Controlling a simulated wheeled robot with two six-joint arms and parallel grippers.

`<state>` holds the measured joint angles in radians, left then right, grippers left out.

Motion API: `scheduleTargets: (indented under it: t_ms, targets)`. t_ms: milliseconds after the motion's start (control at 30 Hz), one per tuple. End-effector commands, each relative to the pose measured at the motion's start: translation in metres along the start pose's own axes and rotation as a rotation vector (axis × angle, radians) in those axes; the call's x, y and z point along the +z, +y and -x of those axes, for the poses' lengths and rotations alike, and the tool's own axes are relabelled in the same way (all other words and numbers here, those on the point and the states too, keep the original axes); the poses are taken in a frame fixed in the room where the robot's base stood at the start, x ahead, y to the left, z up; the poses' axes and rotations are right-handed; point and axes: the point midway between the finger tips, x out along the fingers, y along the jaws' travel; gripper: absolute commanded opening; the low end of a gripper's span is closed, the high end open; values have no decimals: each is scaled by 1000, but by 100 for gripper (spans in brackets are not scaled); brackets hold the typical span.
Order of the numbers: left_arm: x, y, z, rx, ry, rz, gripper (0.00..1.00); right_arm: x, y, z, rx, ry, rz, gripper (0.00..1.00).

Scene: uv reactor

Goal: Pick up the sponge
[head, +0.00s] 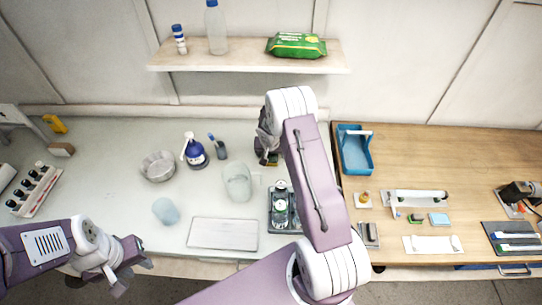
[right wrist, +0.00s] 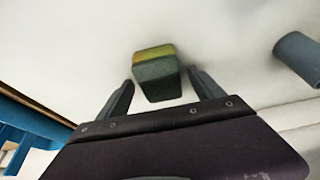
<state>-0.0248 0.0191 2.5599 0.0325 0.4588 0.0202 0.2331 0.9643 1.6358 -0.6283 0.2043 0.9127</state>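The sponge (right wrist: 154,72), yellow on one face and dark green on the other, lies on the pale worktop in the right wrist view. In the head view a bit of the sponge (head: 271,160) shows beneath my right gripper (head: 265,146), at the back of the white counter; the arm hides much of it. My right gripper (right wrist: 160,88) is open, one finger on each side of the sponge, with small gaps showing; I cannot tell whether the fingers are level with it or above. My left gripper (head: 134,274) is open and empty at the counter's front left.
A shelf (head: 247,61) overhangs behind. A blue bin (head: 355,150) stands right, on the wooden bench. A grey cylinder (right wrist: 300,57) is right in the wrist view.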

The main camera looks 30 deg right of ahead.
Motion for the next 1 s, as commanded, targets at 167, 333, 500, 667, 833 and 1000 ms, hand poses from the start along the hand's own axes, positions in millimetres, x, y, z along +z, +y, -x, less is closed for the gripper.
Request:
scheduleTargets:
  t_ms: [167, 333, 500, 667, 833, 1000]
  targets:
    - [0, 0, 0, 0, 0, 0, 33, 0, 0, 0, 0, 0, 0, 25]
    - [0, 0, 0, 0, 0, 0, 33, 0, 0, 0, 0, 0, 0, 8]
    - [0, 0, 0, 0, 0, 0, 33, 0, 0, 1, 0, 0, 0, 8]
    - [0, 0, 2, 0, 0, 0, 33, -5, 0, 11, 0, 2, -1, 8]
    - [0, 0, 3, 0, 0, 0, 33, -16, 0, 38, -1, 3, -2, 8]
    - [0, 0, 2, 0, 0, 0, 33, -18, 38, 62, 1, 1, -6, 8]
